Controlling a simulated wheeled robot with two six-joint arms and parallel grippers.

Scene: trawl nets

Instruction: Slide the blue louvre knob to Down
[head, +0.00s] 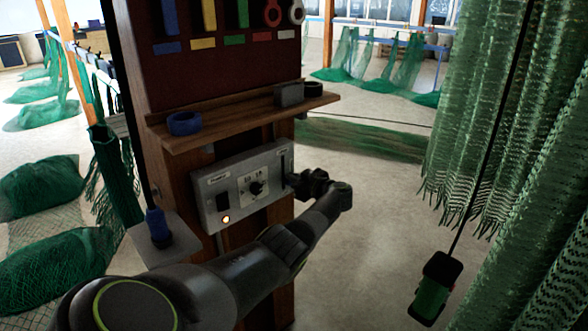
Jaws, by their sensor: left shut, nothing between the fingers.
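A grey control panel (239,187) is fixed to the wooden post. A dark vertical slot (284,160) runs down its right end, with its lower part hidden behind my gripper. I cannot make out a blue louvre knob on the panel; my gripper may cover it. My left gripper (293,181) is shut and empty at the panel's right end, over the lower part of the slot. I cannot tell whether it touches anything there. My right gripper is out of view.
The panel also has a round dial (257,188) and a lit orange lamp (226,219). A wooden shelf (235,116) with a blue ring (184,123) juts out above. A blue bottle (157,226) stands at the left. A pendant (436,287) and green nets (485,110) hang at the right.

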